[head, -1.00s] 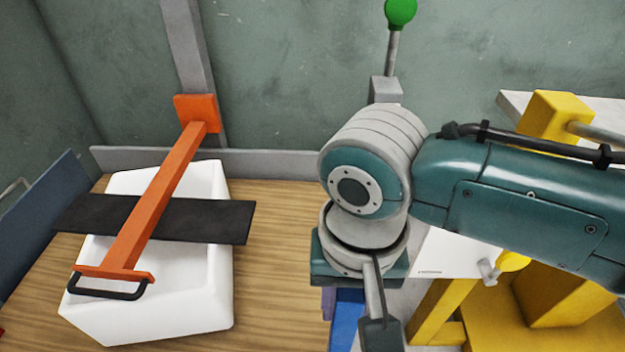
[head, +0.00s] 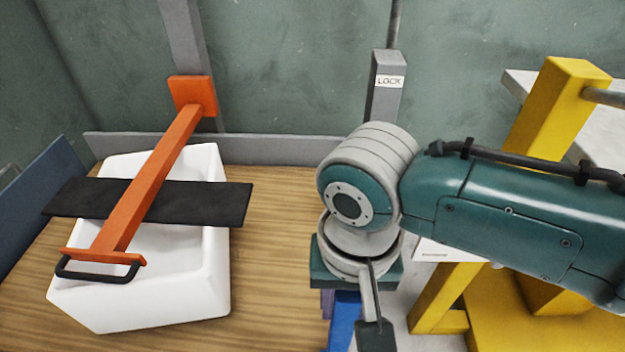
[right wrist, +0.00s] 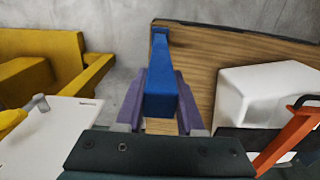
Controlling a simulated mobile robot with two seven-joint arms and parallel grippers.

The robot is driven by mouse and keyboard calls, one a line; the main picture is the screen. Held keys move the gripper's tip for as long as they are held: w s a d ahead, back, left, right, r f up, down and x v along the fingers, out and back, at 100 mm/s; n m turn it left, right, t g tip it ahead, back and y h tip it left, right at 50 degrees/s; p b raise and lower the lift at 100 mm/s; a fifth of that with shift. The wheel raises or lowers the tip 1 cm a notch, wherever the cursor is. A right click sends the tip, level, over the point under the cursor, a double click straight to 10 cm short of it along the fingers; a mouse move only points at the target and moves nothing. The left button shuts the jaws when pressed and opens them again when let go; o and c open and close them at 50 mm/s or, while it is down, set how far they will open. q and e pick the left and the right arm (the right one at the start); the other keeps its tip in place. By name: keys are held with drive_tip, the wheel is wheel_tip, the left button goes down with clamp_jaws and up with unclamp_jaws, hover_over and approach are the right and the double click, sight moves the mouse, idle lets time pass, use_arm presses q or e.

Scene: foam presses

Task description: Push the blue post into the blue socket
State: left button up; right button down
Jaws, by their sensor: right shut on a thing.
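The blue post (right wrist: 161,62) is between the two purple fingers of my right gripper (right wrist: 163,92) in the right wrist view. The gripper is shut on it. In the head view, part of the blue post (head: 343,322) shows below my right wrist, cut off by the bottom edge, with a little of one purple finger beside it. The post's far end lies over the edge of the wooden table in the right wrist view; I cannot tell whether it touches anything. I cannot make out the blue socket. My left gripper is not in view.
A white tub (head: 216,262) with a black strip (head: 80,197) and an orange lever arm (head: 150,190) stands left on the wooden table (head: 275,240). A grey post labelled LOCK (head: 388,100) stands behind my arm. A yellow frame (head: 545,115) is at right. Bare wood lies between tub and wrist.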

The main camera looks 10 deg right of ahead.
sight(339, 336)
idle(0.4)
drive_tip(key=shift+p, duration=0.55)
idle(0.5)
idle(0.6)
drive_tip(key=shift+f, duration=0.1)
drive_tip(key=shift+f, duration=0.3)
drive_tip(key=shift+f+b, duration=1.65)
drive_tip(key=shift+f, duration=0.35)
drive_tip(key=shift+f+b, duration=0.55)
drive_tip(key=shift+f, duration=0.15)
drive_tip(key=shift+c, duration=2.2)
unclamp_jaws()
